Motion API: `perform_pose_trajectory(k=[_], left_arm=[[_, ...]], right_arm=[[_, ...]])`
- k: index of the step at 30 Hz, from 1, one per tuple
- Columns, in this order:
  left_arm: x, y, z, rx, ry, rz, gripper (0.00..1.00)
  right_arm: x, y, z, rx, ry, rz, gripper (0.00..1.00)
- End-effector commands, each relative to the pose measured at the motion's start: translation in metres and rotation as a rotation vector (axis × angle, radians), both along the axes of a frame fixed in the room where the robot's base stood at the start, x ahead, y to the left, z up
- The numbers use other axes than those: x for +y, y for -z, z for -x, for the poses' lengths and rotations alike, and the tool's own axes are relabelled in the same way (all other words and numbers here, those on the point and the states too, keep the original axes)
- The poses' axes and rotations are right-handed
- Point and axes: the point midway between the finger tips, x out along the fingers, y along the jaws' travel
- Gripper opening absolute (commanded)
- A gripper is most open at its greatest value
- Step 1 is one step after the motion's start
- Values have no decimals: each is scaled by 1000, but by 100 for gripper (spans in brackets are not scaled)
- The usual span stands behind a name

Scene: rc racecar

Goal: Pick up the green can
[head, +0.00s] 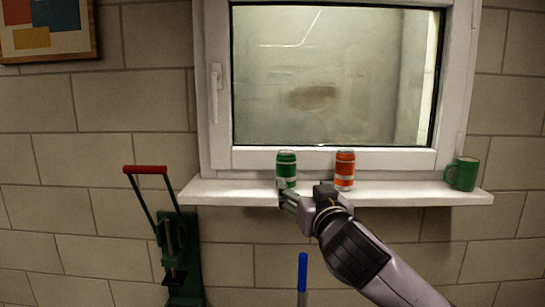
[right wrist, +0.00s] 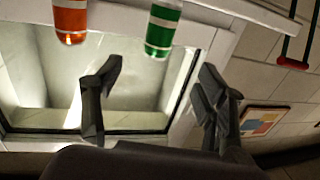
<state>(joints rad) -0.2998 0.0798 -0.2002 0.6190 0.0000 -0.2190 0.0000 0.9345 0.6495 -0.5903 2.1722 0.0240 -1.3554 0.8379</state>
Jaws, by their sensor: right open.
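The green can (head: 286,168) with a white band stands upright on the white window sill (head: 232,192). My right gripper (head: 288,198) is just in front of and below it, at the sill's front edge, and hides part of the can's base. In the right wrist view, which is turned over, the green can (right wrist: 162,28) lies beyond the two spread fingers, roughly between them. The right gripper (right wrist: 160,72) is open and empty, apart from the can. My left gripper is not in view.
An orange can (head: 345,168) stands right of the green can, behind my right wrist; it also shows in the wrist view (right wrist: 70,18). A green mug (head: 462,174) is at the sill's right end. The window (head: 335,160) rises behind. A red-handled green tool (head: 175,250) stands lower left.

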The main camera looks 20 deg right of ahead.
Motion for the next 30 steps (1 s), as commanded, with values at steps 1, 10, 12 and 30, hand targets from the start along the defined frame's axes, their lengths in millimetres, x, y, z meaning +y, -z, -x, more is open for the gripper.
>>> perform_pose_trajectory(k=[1, 10, 12, 30], left_arm=[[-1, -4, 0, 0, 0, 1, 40], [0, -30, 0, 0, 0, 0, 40], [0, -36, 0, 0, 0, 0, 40], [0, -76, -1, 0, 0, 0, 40]], right_arm=[[-1, -3, -6, 1, 3, 1, 66], [-6, -4, -70, 2, 4, 1, 66], [-7, -4, -85, 2, 4, 2, 66], [-8, -1, -152, 1, 2, 3, 66]])
